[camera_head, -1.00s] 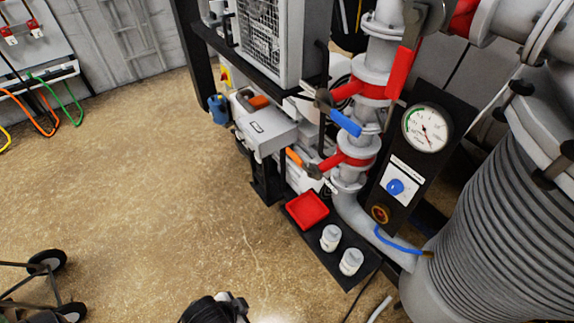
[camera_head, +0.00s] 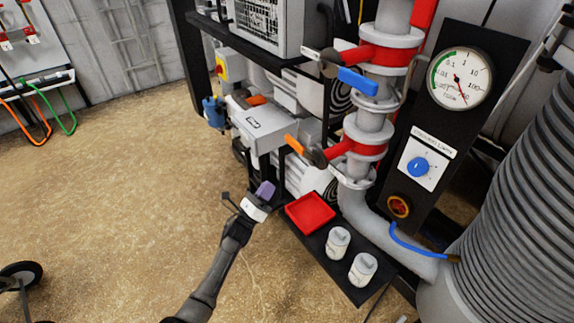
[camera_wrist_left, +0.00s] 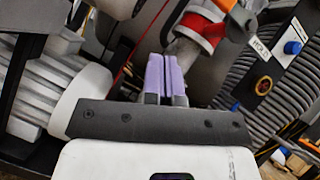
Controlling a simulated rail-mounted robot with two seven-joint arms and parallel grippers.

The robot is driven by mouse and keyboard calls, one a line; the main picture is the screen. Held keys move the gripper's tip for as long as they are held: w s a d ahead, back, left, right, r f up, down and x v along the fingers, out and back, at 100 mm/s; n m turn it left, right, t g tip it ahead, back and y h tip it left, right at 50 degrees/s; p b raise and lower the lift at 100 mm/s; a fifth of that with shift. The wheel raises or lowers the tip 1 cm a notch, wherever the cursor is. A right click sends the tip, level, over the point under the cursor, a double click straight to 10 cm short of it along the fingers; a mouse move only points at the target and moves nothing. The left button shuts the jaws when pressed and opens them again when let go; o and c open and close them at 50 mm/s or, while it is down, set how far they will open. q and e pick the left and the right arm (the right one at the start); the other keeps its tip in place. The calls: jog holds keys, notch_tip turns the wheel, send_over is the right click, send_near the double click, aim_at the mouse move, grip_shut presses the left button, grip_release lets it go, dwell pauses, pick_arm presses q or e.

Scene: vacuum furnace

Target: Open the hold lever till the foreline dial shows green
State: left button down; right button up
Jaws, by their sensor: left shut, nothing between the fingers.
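The foreline dial (camera_head: 461,78) is a round white gauge on a dark panel; its needle points to the lower right, away from the green arc at its left. An upper valve carries a blue-handled lever (camera_head: 357,81). A lower red-banded valve carries an orange-handled lever (camera_head: 295,145), which also shows in the left wrist view (camera_wrist_left: 243,17). My right gripper is not in view.
A red tray (camera_head: 310,213) and two white jars (camera_head: 338,242) stand on a low black shelf beside the pipe. A blue knob (camera_head: 418,167) sits below the dial. A ribbed vessel (camera_head: 520,200) fills the right. The floor at left is mostly open.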

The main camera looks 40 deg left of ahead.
aim_at(301, 150)
pick_arm(q)
jog(key=shift+w+f+m+t+h+b, duration=0.1)
jog(key=shift+m+t+h+b, duration=0.2)
jog(key=shift+m+h, duration=1)
jog(key=shift+w+f+m+t+h+b, duration=0.1)
jog(key=shift+m+t+h+b, duration=0.2)
jog(key=shift+m+h, duration=1)
jog(key=shift+w+f+m+t+h+b, duration=0.1)
jog(key=shift+m+t+h+b, duration=0.4)
jog(key=shift+m, duration=1.4)
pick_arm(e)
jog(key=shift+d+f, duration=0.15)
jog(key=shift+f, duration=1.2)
pick_arm(q)
jog(key=shift+d+g, duration=0.1)
jog(key=shift+g, duration=0.2)
jog(key=s+r+b+x, duration=0.1)
jog(key=s+r+x, duration=0.1)
jog(key=x, duration=1)
jog(key=shift+w+r+h, duration=0.2)
jog(key=shift+r+h, duration=0.15)
jog(key=shift+h, duration=0.05)
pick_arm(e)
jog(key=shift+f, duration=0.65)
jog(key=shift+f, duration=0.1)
